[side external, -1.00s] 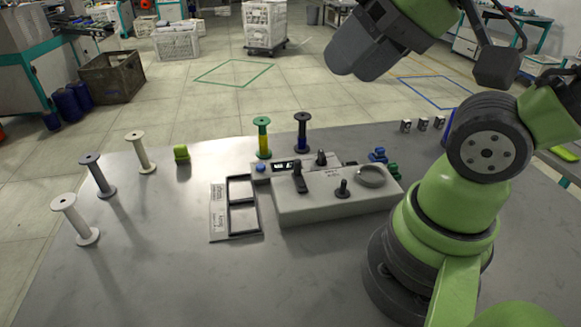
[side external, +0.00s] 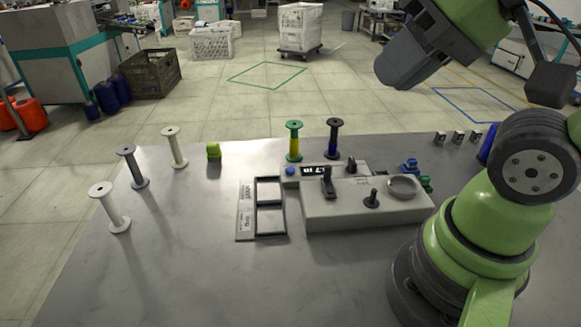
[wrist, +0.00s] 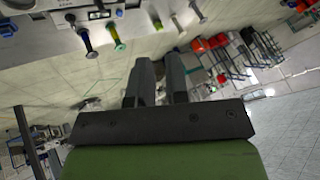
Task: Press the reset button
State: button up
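A small round blue button (side external: 290,171) sits at the left end of the grey winder unit (side external: 366,212), beside a small lit display (side external: 315,170). The button carries no legible label, so I cannot tell for sure that it is the reset button. In the wrist view my gripper (wrist: 160,62) shows two dark fingers with a narrow gap between them and nothing held. It points over the floor past the table edge, away from the button.
A green-yellow bobbin (side external: 294,142) and a dark blue bobbin (side external: 333,139) stand behind the display. Black levers (side external: 328,182) rise from the unit. A framed tray (side external: 262,235) lies left of it. Several pale or grey bobbins (side external: 111,209) stand at the left; the front table is clear.

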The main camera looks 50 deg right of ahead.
grip_shut()
dwell(1.2)
jog(key=n+t+h, duration=0.2)
jog(key=n+h, duration=0.1)
jog(key=n, duration=0.9)
send_over(290, 170)
notch_tip(290, 170, down, 17)
jog(key=shift+w+f+y, duration=0.1)
jog(key=shift+f+y, duration=0.05)
jog(key=shift+y, duration=0.15)
jog(key=shift+f, duration=4.4)
